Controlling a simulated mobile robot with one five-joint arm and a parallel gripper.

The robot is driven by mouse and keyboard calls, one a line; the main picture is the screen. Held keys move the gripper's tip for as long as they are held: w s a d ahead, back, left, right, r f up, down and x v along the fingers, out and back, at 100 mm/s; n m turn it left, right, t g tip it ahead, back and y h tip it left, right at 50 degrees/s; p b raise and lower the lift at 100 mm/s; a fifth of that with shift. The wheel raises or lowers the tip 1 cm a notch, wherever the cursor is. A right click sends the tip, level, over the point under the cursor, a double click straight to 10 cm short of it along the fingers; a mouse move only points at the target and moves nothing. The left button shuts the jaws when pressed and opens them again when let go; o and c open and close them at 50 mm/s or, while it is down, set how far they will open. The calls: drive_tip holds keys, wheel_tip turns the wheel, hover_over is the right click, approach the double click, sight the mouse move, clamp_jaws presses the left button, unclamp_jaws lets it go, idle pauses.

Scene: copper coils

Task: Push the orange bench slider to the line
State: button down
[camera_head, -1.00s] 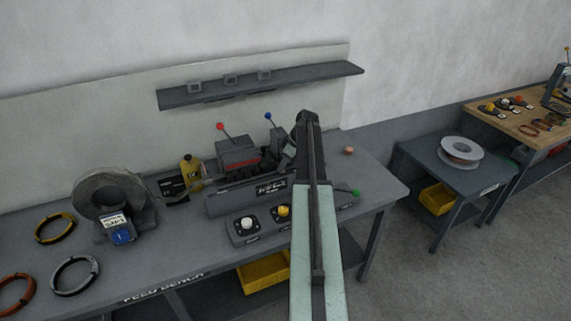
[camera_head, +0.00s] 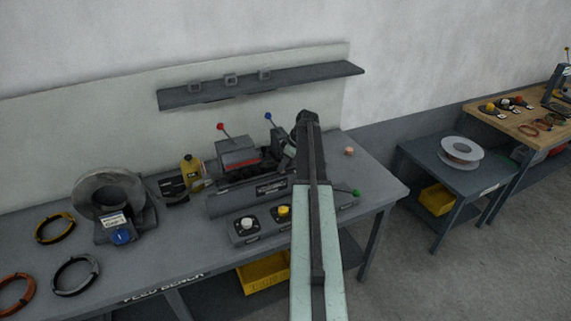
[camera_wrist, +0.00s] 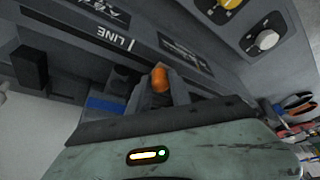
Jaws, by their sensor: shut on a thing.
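In the wrist view the orange slider knob (camera_wrist: 160,79) sits between the two fingers of my gripper (camera_wrist: 160,88), which is shut on it. A white mark with the word LINE (camera_wrist: 115,38) shows on the grey rail up and left of the knob. In the head view my arm covers the slider and my gripper (camera_head: 303,122) is mostly hidden at the right end of the machine (camera_head: 240,160) on the feed bench. The slider's exact distance from the line cannot be told.
A panel with a white knob (camera_head: 247,223) and a yellow knob (camera_head: 284,211) lies in front of the machine. A red-tipped lever (camera_head: 220,127) and a blue-tipped lever (camera_head: 268,116) stand on it. A grey reel (camera_head: 108,190) stands left. A shelf (camera_head: 260,84) hangs above.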

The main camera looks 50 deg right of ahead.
sight(291, 169)
drive_tip(key=shift+s, duration=0.15)
drive_tip(key=d, duration=0.1)
drive_tip(key=s+d, duration=0.1)
drive_tip(key=d, duration=0.1)
drive_tip(key=s+d, duration=0.1)
drive_tip(key=d, duration=0.1)
drive_tip(key=c, duration=1.2)
unclamp_jaws()
drive_tip(key=shift+w, duration=0.1)
drive_tip(key=shift+r+p, duration=0.45)
drive_tip(key=p+v, duration=0.6)
drive_tip(key=v, duration=0.1)
drive_tip(key=shift+f, duration=0.15)
